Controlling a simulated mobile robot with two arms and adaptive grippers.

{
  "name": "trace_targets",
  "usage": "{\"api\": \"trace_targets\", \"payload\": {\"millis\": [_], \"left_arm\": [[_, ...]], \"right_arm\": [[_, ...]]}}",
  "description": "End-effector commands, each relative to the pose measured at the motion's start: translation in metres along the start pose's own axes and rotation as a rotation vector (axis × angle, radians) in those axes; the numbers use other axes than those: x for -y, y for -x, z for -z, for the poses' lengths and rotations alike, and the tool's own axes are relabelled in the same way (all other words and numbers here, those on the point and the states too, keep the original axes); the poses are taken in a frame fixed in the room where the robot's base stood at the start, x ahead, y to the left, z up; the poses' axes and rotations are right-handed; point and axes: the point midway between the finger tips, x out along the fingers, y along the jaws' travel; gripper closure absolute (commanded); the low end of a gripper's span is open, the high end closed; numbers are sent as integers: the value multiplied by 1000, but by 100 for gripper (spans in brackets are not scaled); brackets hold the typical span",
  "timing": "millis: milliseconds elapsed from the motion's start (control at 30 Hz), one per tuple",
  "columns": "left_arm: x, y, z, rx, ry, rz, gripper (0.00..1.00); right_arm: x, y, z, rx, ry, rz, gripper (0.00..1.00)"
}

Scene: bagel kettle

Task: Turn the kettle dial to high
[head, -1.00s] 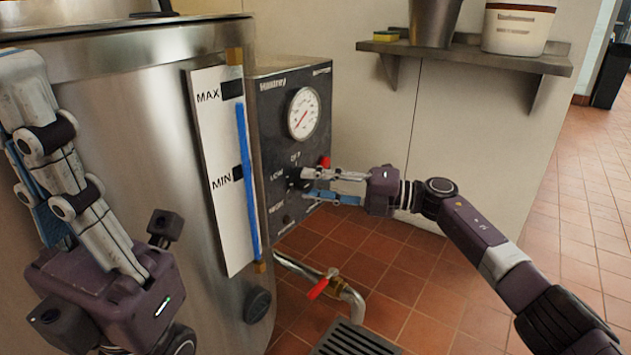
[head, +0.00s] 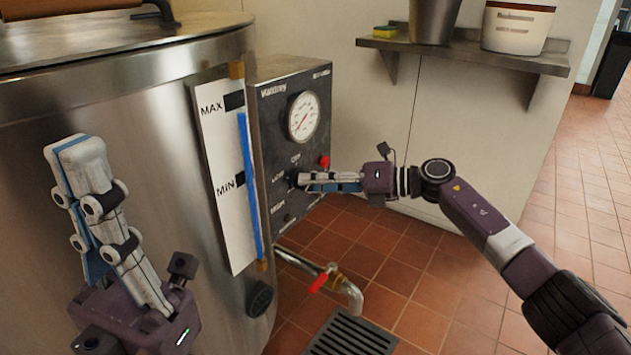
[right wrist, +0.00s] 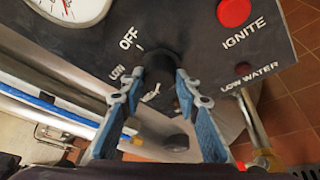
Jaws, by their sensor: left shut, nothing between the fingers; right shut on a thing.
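In the head view the dial (head: 293,180) is small and mostly hidden by my right gripper (head: 302,181). My right gripper (right wrist: 156,84) is shut on the dial, one finger on each side of it. The dial's pointer cannot be made out, so its setting is unclear. My left gripper (head: 73,150) is shut and empty, in front of the kettle's steel wall (head: 160,100) at the left.
A round gauge (head: 303,117) and a red IGNITE button (right wrist: 234,12) are on the same panel. A level strip (head: 228,180) marked MAX and MIN stands left of it. A pipe with a red valve handle (head: 322,278) is below. A wall shelf (head: 470,55) is behind.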

Motion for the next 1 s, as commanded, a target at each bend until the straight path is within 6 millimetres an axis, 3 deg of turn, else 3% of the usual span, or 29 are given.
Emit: {"api": "trace_targets", "payload": {"millis": [367, 400, 533, 833, 1000], "left_arm": [[0, 0, 0, 1, 1, 0, 100], [0, 1, 0, 1, 1, 0, 100], [0, 0, 0, 1, 1, 0, 100], [0, 0, 1, -4, -1, 0, 100], [0, 0, 1, -3, -1, 0, 100]], "right_arm": [[1, -1, 4, -9, 5, 2, 94], [1, -1, 4, -9, 5, 2, 67], [1, -1, 3, -6, 4, 2, 53], [1, 1, 1, -2, 4, 2, 53], [2, 20, 1, -1, 3, 4, 53]]}}
